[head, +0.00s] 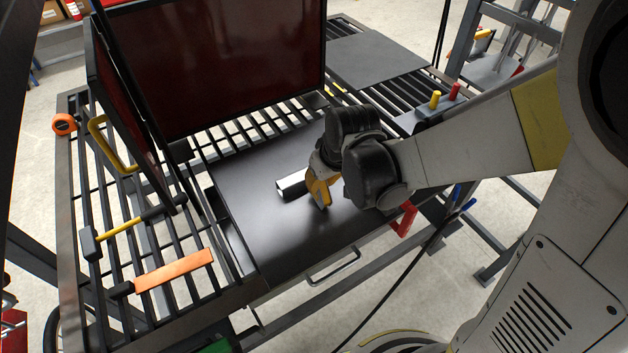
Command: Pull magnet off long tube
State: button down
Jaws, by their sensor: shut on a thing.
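The long tube (292,186) is a short-looking, shiny square metal piece lying on the dark work plate, its open end toward the left. Its other end is hidden behind my gripper. My gripper (318,180) is low over the plate at the tube's right end, shut on an orange-yellow angular piece that looks like the magnet (320,190). The piece is against or very close to the tube; the exact contact is hidden by the gripper and wrist.
The slatted welding table holds an orange bar (174,269), a hammer (125,222) and a tape measure (64,124) at left. A dark red screen (220,65) stands behind the plate. A red clamp-like piece (404,220) sits at the right front edge.

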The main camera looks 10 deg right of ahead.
aim_at(324, 191)
jog(key=shift+w+p+v, duration=0.1)
jog(key=shift+p+v, duration=1.2)
jog(key=shift+v, duration=0.4)
jog(key=shift+w+p+v, duration=0.15)
jog(key=shift+p+v, duration=1.1)
jog(key=shift+v, duration=0.4)
jog(key=shift+a+r, duration=0.1)
jog(key=shift+s, duration=0.1)
